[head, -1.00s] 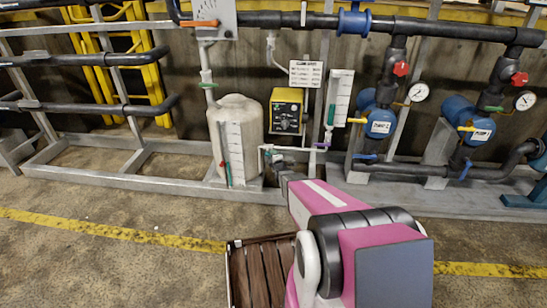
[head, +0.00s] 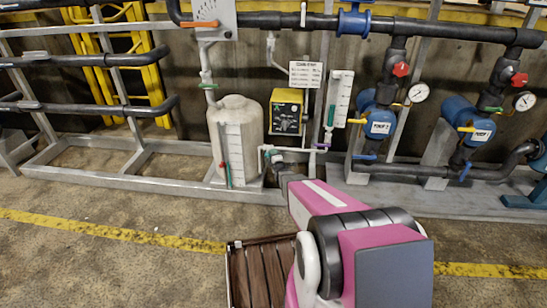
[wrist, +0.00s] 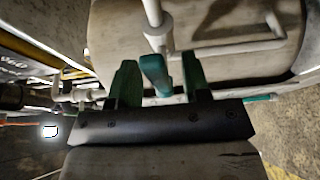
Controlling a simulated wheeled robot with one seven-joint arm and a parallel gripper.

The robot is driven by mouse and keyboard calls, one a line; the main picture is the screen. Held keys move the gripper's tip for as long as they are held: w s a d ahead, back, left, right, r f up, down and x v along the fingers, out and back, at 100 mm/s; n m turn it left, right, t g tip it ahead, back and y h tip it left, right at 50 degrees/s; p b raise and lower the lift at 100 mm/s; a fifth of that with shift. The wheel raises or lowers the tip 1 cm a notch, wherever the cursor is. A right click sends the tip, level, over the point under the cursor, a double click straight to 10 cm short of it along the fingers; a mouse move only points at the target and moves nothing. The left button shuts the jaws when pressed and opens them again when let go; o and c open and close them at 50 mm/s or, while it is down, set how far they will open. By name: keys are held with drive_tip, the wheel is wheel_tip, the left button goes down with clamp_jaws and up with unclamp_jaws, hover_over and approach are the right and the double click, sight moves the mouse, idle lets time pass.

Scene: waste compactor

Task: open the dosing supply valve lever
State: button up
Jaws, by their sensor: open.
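A teal valve lever (wrist: 153,75) sits on a white pipe beside the pale dosing tank (head: 236,130). In the wrist view my gripper (wrist: 159,64) is open, with one green finger on each side of this lever. The lever is between the fingers, nearer the left one, and I see gaps on both sides. In the head view my gripper (head: 276,162) is at the small pipework low on the tank's right side. The lever is small there and partly hidden by my gripper and arm.
A yellow dosing pump box (head: 286,111) stands right of the tank. A purple-handled valve (head: 321,146) is close to my gripper's right. Blue pumps (head: 377,121) and grey frame rails (head: 160,187) border the area.

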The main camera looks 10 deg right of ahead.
drive_tip(key=s, duration=1)
drive_tip(key=shift+s+d, duration=0.35)
drive_tip(key=shift+d, duration=0.1)
drive_tip(key=s+a+r+m+g, duration=0.1)
drive_tip(key=s+r+m+g, duration=0.3)
drive_tip(key=s+m+g, duration=0.2)
drive_tip(key=s+a+r+m+g+h, duration=0.1)
drive_tip(key=s+r+m+g, duration=0.4)
drive_tip(key=s, duration=0.5)
drive_tip(key=s+a+r+m+g, duration=0.2)
drive_tip(key=s+r+m+g, duration=0.2)
drive_tip(key=s+m+g, duration=0.2)
drive_tip(key=s+m, duration=0.2)
drive_tip(key=shift+s+a+r+g+h, duration=0.2)
drive_tip(key=shift+s+a+g+h, duration=0.1)
drive_tip(key=shift+s+g, duration=0.1)
